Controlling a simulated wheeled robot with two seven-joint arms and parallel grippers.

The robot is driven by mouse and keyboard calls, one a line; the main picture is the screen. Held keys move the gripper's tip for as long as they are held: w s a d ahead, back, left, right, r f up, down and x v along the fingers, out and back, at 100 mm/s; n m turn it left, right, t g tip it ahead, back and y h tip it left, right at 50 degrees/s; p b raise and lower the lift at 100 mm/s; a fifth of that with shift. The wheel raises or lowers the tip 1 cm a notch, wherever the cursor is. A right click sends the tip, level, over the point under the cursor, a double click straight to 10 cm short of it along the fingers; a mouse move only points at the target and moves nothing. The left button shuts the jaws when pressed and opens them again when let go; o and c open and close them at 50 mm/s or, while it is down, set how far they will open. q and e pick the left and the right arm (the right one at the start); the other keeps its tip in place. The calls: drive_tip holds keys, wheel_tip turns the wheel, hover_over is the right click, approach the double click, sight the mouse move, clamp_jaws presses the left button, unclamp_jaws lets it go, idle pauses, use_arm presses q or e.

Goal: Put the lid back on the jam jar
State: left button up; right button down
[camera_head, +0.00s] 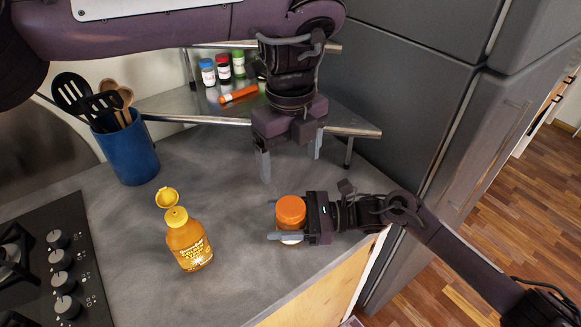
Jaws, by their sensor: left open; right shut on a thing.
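The jam jar (291,239) stands near the counter's front right edge, mostly hidden by my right gripper. An orange lid (291,208) sits on top of it and looks level; whether it is seated fully I cannot tell. My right gripper (272,220) comes in from the right and is shut on the jar, one finger on each side. My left gripper (290,160) points down, open and empty, above and a little behind the jar. Its fingers are apart from the lid.
A yellow squeeze bottle (189,245) with its flip cap up stands left of the jar. A blue utensil crock (128,150) and a black hob (50,250) are farther left. A corner shelf (190,103) with small jars stands behind. The counter between is clear.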

drive_tip(key=shift+c, duration=1.4)
unclamp_jaws()
drive_tip(key=shift+d+f+b, duration=0.15)
drive_tip(key=shift+d+b, duration=0.2)
drive_tip(key=shift+d, duration=0.15)
use_arm(q)
wheel_tip(320, 180, down, 4)
drive_tip(key=b, duration=0.3)
drive_tip(key=shift+r, duration=0.2)
use_arm(e)
drive_tip(key=d, duration=0.6)
drive_tip(key=shift+w+d, duration=0.15)
drive_tip(key=shift+w, duration=0.05)
drive_tip(key=shift+d+r, duration=0.2)
drive_tip(key=shift+d, duration=0.05)
